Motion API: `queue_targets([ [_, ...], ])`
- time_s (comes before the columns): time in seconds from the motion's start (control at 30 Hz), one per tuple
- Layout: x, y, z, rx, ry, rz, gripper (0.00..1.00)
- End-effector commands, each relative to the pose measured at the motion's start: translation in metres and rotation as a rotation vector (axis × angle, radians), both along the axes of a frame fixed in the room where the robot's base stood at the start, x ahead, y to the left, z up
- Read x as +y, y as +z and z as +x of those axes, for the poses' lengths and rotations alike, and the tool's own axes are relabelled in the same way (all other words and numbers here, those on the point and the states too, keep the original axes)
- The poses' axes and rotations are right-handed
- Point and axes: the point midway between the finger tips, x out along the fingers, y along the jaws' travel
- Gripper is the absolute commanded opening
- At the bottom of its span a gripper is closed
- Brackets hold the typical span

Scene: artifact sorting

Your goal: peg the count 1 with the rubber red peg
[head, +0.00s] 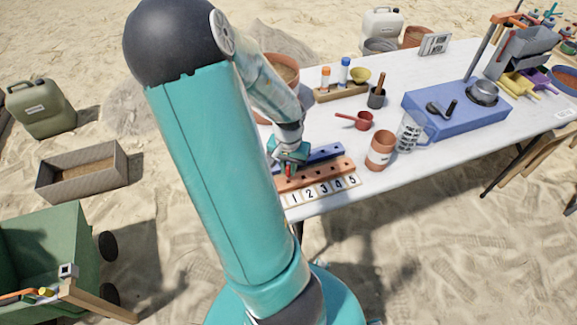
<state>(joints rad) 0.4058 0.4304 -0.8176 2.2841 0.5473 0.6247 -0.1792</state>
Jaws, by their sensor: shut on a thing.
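A white strip numbered 1 to 5 (324,190) runs along the front edge of a brown peg board (330,173) with a row of holes. The number 1 is at its left end. My gripper (290,166) is over the left end of the board, above the 1 and 2 side. It is shut on the red peg (291,171), of which only a small red part shows below the jaws. I cannot tell whether the peg's tip is in a hole or just above it. A blue rack (327,151) lies right behind the board, partly hidden by my gripper.
A terracotta cup (381,149), a clear measuring jug (408,134) and a red scoop (362,121) stand to the right of the board. A wooden holder with bottles (341,92) is behind. A blue tray (455,112) fills the right. The white table's front edge is close to the strip.

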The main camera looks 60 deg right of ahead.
Motion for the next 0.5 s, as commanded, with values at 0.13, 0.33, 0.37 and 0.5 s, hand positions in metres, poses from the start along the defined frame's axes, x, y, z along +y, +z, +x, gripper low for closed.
queue_targets([
  [0.13, 0.0, -0.003, -0.001, 0.001, -0.001, 0.0, 0.0],
  [0.33, 0.0, -0.008, 0.0, 0.001, 0.001, 0.001, 0.0],
  [0.37, 0.0, -0.008, 0.0, 0.001, 0.001, 0.001, 0.0],
  [0.5, 0.0, -0.011, 0.0, 0.0, -0.001, 0.0, 0.0],
])
